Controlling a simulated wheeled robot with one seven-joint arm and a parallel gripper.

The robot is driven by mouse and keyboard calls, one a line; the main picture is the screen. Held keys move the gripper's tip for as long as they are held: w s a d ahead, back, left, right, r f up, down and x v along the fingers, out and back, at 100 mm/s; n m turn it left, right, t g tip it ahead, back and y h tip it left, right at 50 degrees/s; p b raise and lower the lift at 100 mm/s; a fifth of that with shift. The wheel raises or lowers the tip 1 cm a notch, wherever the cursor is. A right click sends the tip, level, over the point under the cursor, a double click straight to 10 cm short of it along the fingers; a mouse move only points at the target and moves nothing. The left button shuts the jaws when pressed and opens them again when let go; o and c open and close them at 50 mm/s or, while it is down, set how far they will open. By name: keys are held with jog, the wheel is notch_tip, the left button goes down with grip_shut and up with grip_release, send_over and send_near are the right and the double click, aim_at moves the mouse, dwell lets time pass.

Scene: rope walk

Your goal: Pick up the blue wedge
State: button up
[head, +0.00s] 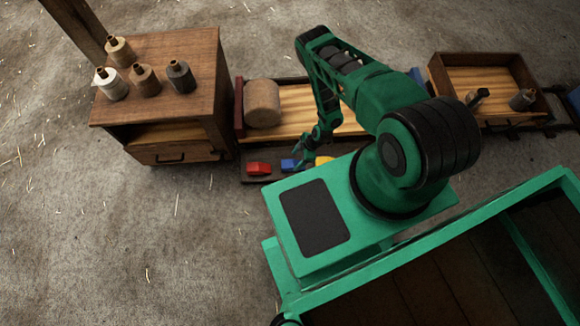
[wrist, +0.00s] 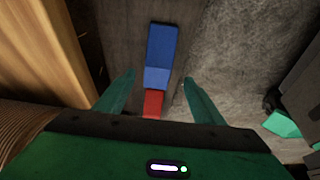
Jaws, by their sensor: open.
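The blue wedge (head: 288,165) lies on a dark strip along the front of the low wooden tray, between a red block and a yellow one. In the wrist view the blue wedge (wrist: 161,45) shows a darker and a lighter blue face, just ahead of and between the fingertips. The red block (head: 258,168) is beside it; it also shows in the wrist view (wrist: 153,103), lower between the fingers. My gripper (wrist: 159,76) is open and empty over the strip, close to the blue wedge. In the head view my arm partly covers the yellow block (head: 324,160).
A tan rope drum (head: 262,104) stands on the low tray (head: 296,106). A wooden cabinet (head: 150,62) with several bottles is at left.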

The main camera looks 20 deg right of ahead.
aim_at(291, 163)
jog(key=shift+w+x, duration=0.15)
jog(key=shift+x, duration=1.55)
jog(key=shift+w+x, duration=0.15)
jog(key=shift+x, duration=1.6)
jog(key=shift+d, duration=0.1)
jog(key=c, duration=1.2)
